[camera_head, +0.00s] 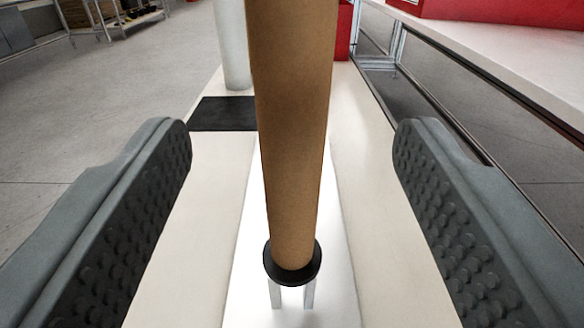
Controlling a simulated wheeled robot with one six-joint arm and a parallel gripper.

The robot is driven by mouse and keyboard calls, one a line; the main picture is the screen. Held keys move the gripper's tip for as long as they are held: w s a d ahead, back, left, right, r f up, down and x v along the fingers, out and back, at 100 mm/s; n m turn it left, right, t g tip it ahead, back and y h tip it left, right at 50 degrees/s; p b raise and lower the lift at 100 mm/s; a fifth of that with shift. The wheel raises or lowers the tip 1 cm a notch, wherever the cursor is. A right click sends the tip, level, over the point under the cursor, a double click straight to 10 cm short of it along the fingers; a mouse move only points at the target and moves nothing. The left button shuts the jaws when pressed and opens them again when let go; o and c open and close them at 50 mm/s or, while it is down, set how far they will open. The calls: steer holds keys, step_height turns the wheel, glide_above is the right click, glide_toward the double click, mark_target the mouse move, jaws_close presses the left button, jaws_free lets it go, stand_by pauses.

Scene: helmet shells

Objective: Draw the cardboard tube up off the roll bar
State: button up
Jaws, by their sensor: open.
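The brown cardboard tube (292,130) rises through the middle of the view and runs out of the top edge. Its lower end meets a black round collar (293,277). Below the collar, a small pale two-legged support (292,295) shows; I take it as part of the roll bar, whose bar itself is hidden. My gripper (292,165) is open, with one studded grey finger on each side of the tube. Both fingers are clear of the tube, with a wide gap left and right.
The stand is on a long cream table top (190,220). Behind the tube are a black mat (222,114), a white cylinder (233,45) and a red object (344,30). A white-topped counter (500,50) runs along the right. A shelf rack (115,20) stands at the far left.

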steer(key=w, duration=0.9)
steer(key=shift+w, duration=0.15)
steer(key=c, duration=1.1)
steer(key=shift+s+r, duration=0.15)
steer(key=shift+r, duration=3.4)
steer(key=shift+s+r, duration=0.15)
steer(key=shift+r, duration=3.35)
step_height(320, 180, up, 14)
glide_above(293, 87)
steer(key=w, duration=0.1)
steer(key=shift+w, duration=0.1)
